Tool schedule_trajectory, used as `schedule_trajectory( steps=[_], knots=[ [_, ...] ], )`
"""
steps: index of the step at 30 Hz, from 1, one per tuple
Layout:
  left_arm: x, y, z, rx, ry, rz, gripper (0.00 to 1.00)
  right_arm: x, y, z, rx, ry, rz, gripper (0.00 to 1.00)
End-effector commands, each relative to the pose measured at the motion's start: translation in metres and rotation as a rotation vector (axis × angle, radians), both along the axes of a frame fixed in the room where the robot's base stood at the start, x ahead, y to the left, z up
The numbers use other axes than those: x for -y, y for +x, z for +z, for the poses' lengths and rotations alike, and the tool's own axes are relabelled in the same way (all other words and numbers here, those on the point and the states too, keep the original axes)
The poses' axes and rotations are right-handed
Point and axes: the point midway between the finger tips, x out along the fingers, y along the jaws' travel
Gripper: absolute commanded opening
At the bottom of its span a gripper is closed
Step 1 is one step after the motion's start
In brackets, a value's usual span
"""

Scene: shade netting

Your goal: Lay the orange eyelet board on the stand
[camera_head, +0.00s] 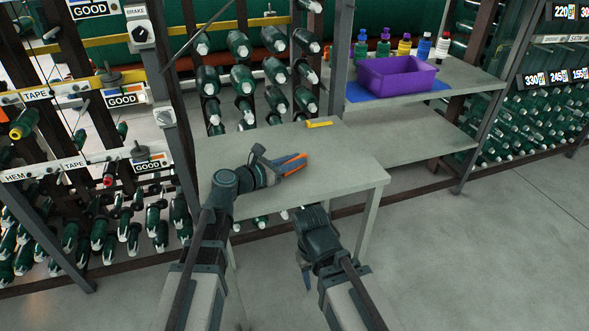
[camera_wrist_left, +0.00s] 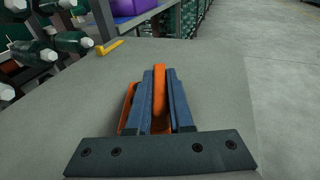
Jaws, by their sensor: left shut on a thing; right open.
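My left gripper (camera_head: 293,164) is over the grey table (camera_head: 345,172), its blue fingers shut on an orange piece, which I take to be the eyelet board (camera_head: 296,157). In the left wrist view, the orange board (camera_wrist_left: 159,85) shows between the fingers, with more orange beside the left finger. The fingers hide much of it, and no eyelets can be made out. I cannot tell whether it touches the tabletop. A small yellow piece (camera_head: 319,123) lies near the table's back edge; I cannot tell whether it is the stand. My right gripper (camera_head: 305,278) is open and empty, low before the table's front edge.
A purple bin (camera_head: 397,75) stands on a blue mat (camera_head: 365,94) on the shelf at the back right, with several bottles behind it. Racks of green spools (camera_head: 240,78) stand behind and left of the table. The table's right part is clear.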

Motion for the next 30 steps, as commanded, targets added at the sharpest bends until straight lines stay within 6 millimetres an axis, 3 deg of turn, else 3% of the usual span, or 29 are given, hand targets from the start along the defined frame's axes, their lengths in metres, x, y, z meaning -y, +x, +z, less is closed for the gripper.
schedule_trajectory(
  steps=[1,13,14,18,30],
  knots=[
    [0.0000,0.0000,-0.0075,0.000,0.000,0.000,0.00,0.0000,0.0000,-0.0075,0.000,0.000,0.000,0.50],
    [0.0000,0.0000,-0.0095,0.000,0.000,0.000,0.00,0.0000,0.0000,-0.0096,0.000,0.000,0.000,0.50],
    [0.0000,0.0000,-0.0084,0.000,0.000,0.000,0.23,0.0000,0.0000,-0.0084,0.000,0.000,0.000,0.50],
    [0.0000,0.0000,-0.0077,0.000,0.000,0.000,0.48,0.0000,0.0001,-0.0077,0.000,0.000,0.000,0.50],
    [-0.0018,-0.0018,-0.0025,0.000,0.000,0.001,0.50,0.0000,0.0000,-0.0024,0.000,0.000,0.000,0.50]
  ],
)
